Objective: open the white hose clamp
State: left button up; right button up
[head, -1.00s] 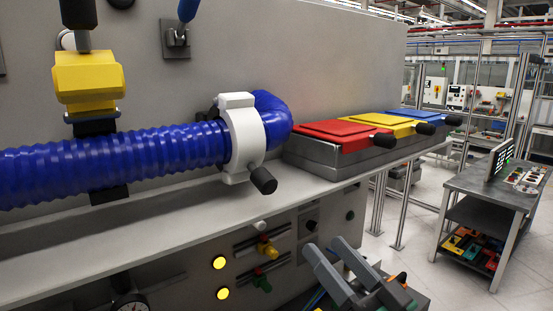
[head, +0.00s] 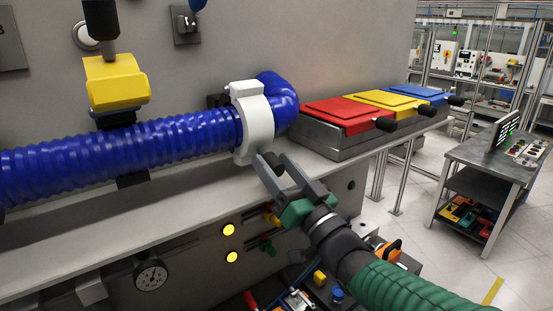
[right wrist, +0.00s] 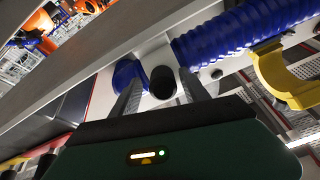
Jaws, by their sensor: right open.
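The white hose clamp (head: 257,126) sits around the blue ribbed hose (head: 120,155), near the hose's bent end. Its dark handle (head: 273,159) sticks out at the lower front. My right gripper (head: 276,162) is open at the handle, with its fingers reaching up from the lower right. In the right wrist view the round end of the handle (right wrist: 163,82) lies between the two spread fingers (right wrist: 160,88). I cannot tell whether either finger touches it. Part of the clamp shows behind the handle. My left gripper is not in view.
A yellow clamp (head: 115,85) is on the wall side above the hose. Red (head: 345,113), yellow (head: 382,101) and blue (head: 415,94) lidded boxes with dark handles stand right of the clamp on the ledge (head: 95,235). A grey cart (head: 490,180) stands at far right.

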jog(key=shift+s+a, duration=0.15)
jog(key=shift+a, duration=0.25)
jog(key=shift+w+a+f, duration=0.15)
jog(key=shift+w+a, duration=0.1)
jog(key=shift+w, duration=0.05)
jog(key=c, duration=0.5)
jog(key=shift+w, duration=0.1)
jog(key=shift+c, duration=0.9)
jog(key=shift+d, duration=0.1)
grip_shut()
